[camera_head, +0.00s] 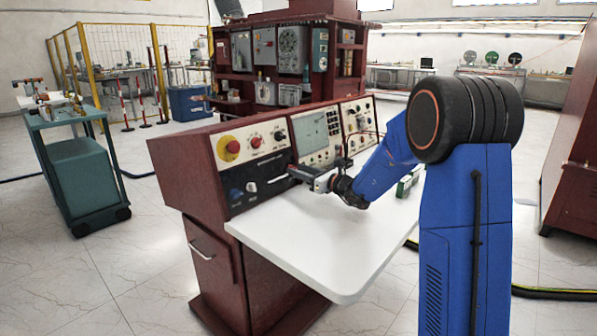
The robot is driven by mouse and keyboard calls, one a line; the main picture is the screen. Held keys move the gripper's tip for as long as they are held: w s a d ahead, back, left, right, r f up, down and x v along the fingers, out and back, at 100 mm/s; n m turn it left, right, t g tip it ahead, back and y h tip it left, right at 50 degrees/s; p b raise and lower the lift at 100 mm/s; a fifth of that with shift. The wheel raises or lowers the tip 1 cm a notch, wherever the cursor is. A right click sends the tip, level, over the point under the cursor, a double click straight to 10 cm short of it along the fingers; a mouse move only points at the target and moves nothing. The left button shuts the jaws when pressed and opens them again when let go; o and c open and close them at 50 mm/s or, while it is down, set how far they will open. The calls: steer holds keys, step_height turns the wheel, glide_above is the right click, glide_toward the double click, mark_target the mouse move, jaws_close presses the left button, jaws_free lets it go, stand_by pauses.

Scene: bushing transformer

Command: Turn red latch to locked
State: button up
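The maroon control console (185,165) stands in the middle with a sloped instrument panel. A large red button on a yellow base (232,148) is at the panel's left end, with small red knobs (256,141) to its right. I cannot tell which red part is the latch or how it is turned. My gripper (291,175) reaches in from the right, above the white worktop, close to the dark lower panel (262,187). It is too small to tell whether its fingers touch the panel or are open or shut. The panel part behind it is hidden.
The white worktop (330,245) juts out in front of the panel and is mostly bare. A small green object (407,184) is at its right side, beside my arm. A green cart (80,165) stands at left. A cable (550,293) lies on the floor at right.

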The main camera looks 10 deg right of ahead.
steer(key=shift+w+a, duration=0.2)
steer(key=shift+w, duration=0.1)
steer(key=shift+c, duration=0.6)
steer(key=c, duration=0.7)
steer(key=shift+o, duration=0.2)
